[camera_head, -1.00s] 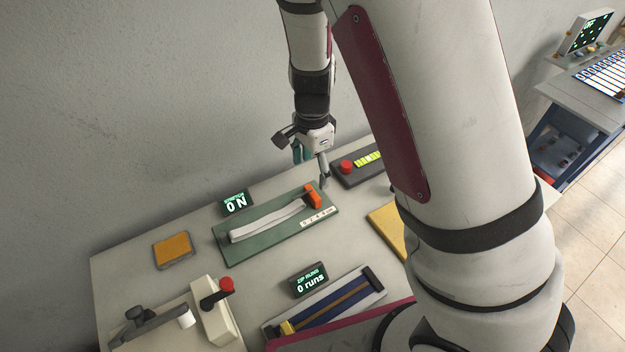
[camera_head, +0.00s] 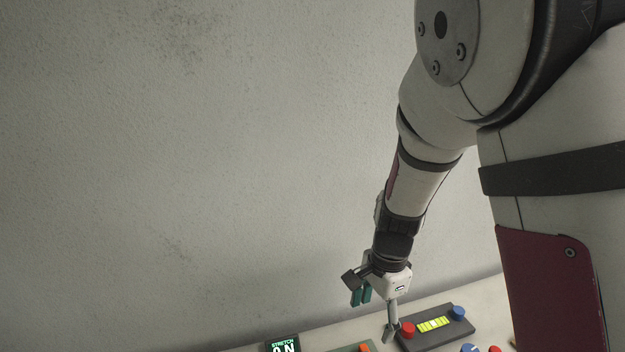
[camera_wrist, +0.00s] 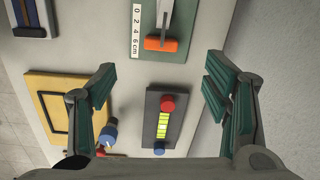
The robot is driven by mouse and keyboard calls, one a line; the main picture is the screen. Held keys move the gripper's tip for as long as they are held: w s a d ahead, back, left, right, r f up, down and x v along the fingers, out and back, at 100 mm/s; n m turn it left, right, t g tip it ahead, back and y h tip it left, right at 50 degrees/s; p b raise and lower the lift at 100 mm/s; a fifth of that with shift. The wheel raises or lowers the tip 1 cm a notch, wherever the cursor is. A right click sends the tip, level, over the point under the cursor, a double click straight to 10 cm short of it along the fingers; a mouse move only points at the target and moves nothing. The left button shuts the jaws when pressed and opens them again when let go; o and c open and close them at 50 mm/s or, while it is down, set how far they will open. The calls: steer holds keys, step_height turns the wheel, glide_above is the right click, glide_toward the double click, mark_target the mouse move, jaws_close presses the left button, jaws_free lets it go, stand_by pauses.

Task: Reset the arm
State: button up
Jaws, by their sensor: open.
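My gripper (camera_head: 374,312) hangs from my arm above the table, near the back wall in the head view. In the wrist view my gripper (camera_wrist: 160,95) has its green-padded fingers spread wide with nothing between them. Below the gap lies a dark panel with a red button, a lit yellow-green bar and a blue knob; this panel (camera_wrist: 152,140) also shows in the head view (camera_head: 462,328) just right of the gripper. I cannot tell the exact height of the fingertips above the table.
The wrist view shows a green stretch board (camera_wrist: 180,45) with an orange clamp (camera_wrist: 161,44), a yellow board (camera_wrist: 45,88) and a blue-red part (camera_wrist: 107,135). The head view shows the stretch display (camera_head: 283,343) at the bottom edge. The wall (camera_head: 200,150) stands close behind the arm.

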steer(key=s+d+r+n+t, duration=0.2)
steer(key=s+r+n, duration=0.4)
steer(key=s+r, duration=0.3)
steer(key=s+d+r+n+t, duration=0.3)
steer(key=s+r+n, duration=0.4)
steer(key=r, duration=0.6)
steer(key=s, duration=0.2)
steer(key=shift+s+d+n+h, duration=0.15)
steer(key=shift+s+n+h, duration=0.15)
steer(key=shift+s+h, duration=0.1)
